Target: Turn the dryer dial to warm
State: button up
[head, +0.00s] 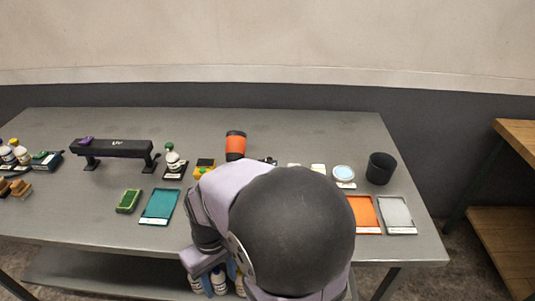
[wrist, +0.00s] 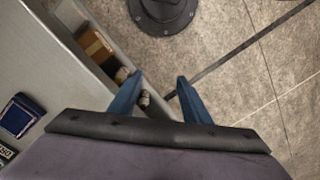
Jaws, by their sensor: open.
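My gripper (wrist: 160,76) shows in the wrist view with its two blue fingers spread apart and nothing between them. It points down past the table edge, over the lower shelf and the floor. In the head view my own arm hides it. I cannot make out the dryer dial for certain in either view. A dark blue square object (wrist: 20,115) lies at the left edge of the wrist view, apart from the fingers. Below it is a cut-off label (wrist: 6,152) that seems to begin with "DR".
The grey table (head: 300,125) holds a black bench-like stand (head: 113,149), an orange cylinder (head: 235,145), a teal tray (head: 160,206), a green sponge (head: 128,201), an orange tray (head: 363,212), a pale tray (head: 397,213) and a dark cup (head: 380,168). The table's back strip is clear.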

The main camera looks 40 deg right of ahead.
jog(key=shift+n+t+y, duration=0.7)
jog(key=shift+t, duration=0.1)
jog(key=w+d+r+p, duration=0.1)
jog(key=w+d+r, duration=0.1)
jog(key=w+d, duration=0.2)
jog(key=w+d+r+p, duration=0.2)
jog(key=w+d+r, duration=0.1)
jog(key=w+d, duration=0.1)
jog(key=w+d+r+p, duration=0.2)
jog(key=w+d+r, duration=0.1)
jog(key=w+d, duration=0.1)
jog(key=shift+w+d, duration=0.15)
jog(key=shift+d, duration=0.55)
jog(key=w+d+r+n+t+p, duration=0.1)
jog(key=w+d, duration=0.1)
jog(key=d, duration=0.4)
jog(key=w+d+r+n+t+p, duration=0.1)
jog(key=w+d+r+p, duration=0.1)
jog(key=d, duration=0.4)
jog(key=n+t+p, duration=0.1)
send_near(266, 162)
jog(key=shift+p+x, duration=1.35)
jog(key=shift+x, duration=2.85)
jog(key=c, duration=1)
